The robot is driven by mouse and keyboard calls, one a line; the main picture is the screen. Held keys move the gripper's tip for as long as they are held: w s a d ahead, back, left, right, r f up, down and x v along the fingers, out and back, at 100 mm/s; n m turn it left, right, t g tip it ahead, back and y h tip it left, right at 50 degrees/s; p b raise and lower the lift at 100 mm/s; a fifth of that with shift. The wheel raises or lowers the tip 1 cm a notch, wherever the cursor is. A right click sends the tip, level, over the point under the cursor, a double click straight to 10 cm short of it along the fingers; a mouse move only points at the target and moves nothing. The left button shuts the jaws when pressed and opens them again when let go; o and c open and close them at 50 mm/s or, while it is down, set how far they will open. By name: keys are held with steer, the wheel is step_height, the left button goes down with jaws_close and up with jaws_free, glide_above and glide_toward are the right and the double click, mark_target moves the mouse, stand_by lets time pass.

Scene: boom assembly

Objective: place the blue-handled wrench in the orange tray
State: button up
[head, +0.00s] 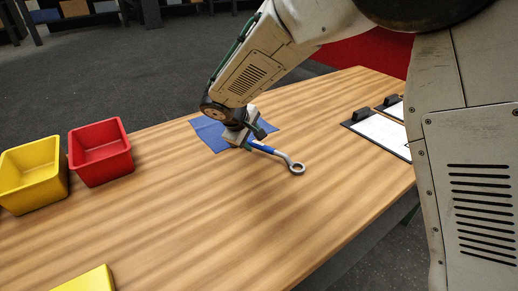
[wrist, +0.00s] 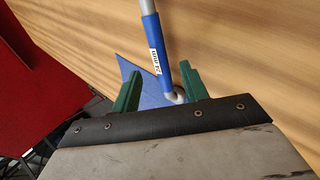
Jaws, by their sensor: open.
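The blue-handled wrench (head: 262,148) lies on the wooden table in the head view, its grey ring end pointing to the lower right. Its blue handle (wrist: 157,45) also shows in the wrist view, with a white label on it. My gripper (head: 250,138) is low over the handle end of the wrench. In the wrist view my gripper (wrist: 158,88) has its green fingers apart, with the lower handle and a curved grey end between or just beyond them. Whether the fingers touch the wrench is unclear. No orange tray shows in either view.
A blue cloth (head: 210,135) lies beneath my gripper. A red bin (head: 100,163) and a yellow bin (head: 35,185) stand at the left. A yellow object (head: 90,281) is at the bottom edge. Clipboards (head: 385,135) lie at the right. The table's middle is clear.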

mark_target(258, 145)
steer(key=x, duration=0.5)
steer(key=shift+s+d, duration=0.15)
steer(key=shift+r, duration=0.1)
jaws_close()
